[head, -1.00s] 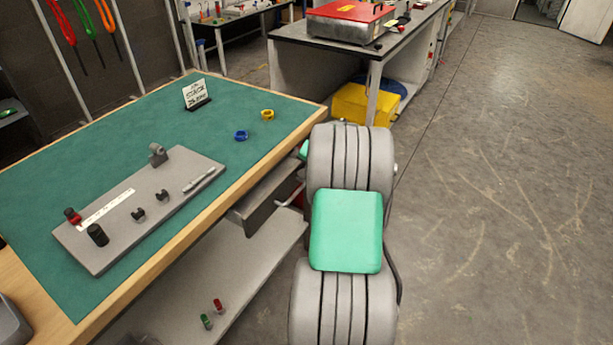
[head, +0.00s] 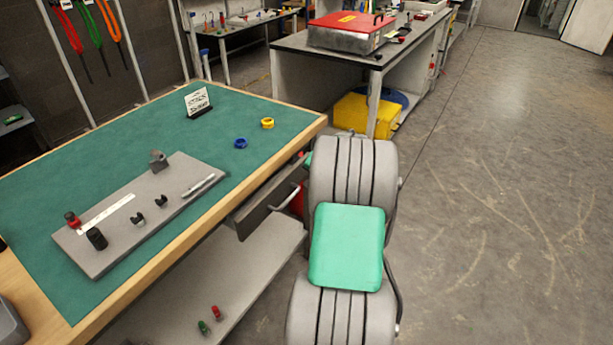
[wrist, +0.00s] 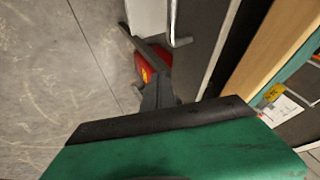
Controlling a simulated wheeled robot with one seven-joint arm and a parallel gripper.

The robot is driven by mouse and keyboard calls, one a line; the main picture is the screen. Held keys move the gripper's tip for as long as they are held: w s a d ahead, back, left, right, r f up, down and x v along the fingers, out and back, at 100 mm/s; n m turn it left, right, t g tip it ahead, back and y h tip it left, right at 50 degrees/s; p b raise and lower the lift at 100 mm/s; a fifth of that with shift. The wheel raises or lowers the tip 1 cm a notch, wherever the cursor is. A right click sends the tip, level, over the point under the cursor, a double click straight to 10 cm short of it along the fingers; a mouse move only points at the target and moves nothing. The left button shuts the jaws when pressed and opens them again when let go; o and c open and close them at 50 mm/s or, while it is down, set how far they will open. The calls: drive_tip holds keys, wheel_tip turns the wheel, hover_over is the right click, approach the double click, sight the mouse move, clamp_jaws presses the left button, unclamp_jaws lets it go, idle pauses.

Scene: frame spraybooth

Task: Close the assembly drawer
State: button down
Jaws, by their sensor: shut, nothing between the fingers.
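The assembly drawer (head: 262,203) is under the front edge of the workbench. Its dark front sits close to the bench edge, and no tray interior shows in the head view. I cannot tell whether a small gap is left. Its silver handle (head: 287,198) sticks out towards my arm. In the wrist view the drawer front (wrist: 200,40) and handle (wrist: 174,22) are at the upper middle, with a pale strip along the drawer's top. My gripper (wrist: 155,85) is shut and empty beside the drawer front. Contact is unclear, and my arm hides the gripper in the head view.
The workbench (head: 262,160) holds a grey fixture board (head: 140,205), a blue ring (head: 241,143) and a yellow ring (head: 267,123). A red object (wrist: 140,68) is low beyond the gripper. Floor to the right (head: 480,220) is clear.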

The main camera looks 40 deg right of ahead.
drive_tip(key=v, duration=0.9)
drive_tip(key=s+d+f+m, duration=0.1)
drive_tip(key=s+d, duration=0.2)
drive_tip(key=s, duration=0.3)
drive_tip(key=s+d+m, duration=0.2)
drive_tip(key=s+d, duration=0.2)
drive_tip(key=s, duration=0.1)
drive_tip(key=w+a+r+n+t+y, duration=0.1)
drive_tip(key=w+a+y, duration=0.15)
drive_tip(key=a, duration=0.45)
drive_tip(key=w+a+r+n+y, duration=0.1)
drive_tip(key=a+y, duration=0.2)
drive_tip(key=a, duration=0.3)
drive_tip(key=w+r+x, duration=0.1)
drive_tip(key=x, duration=1.2)
drive_tip(key=shift+w+b, duration=0.3)
drive_tip(key=shift+w, duration=0.1)
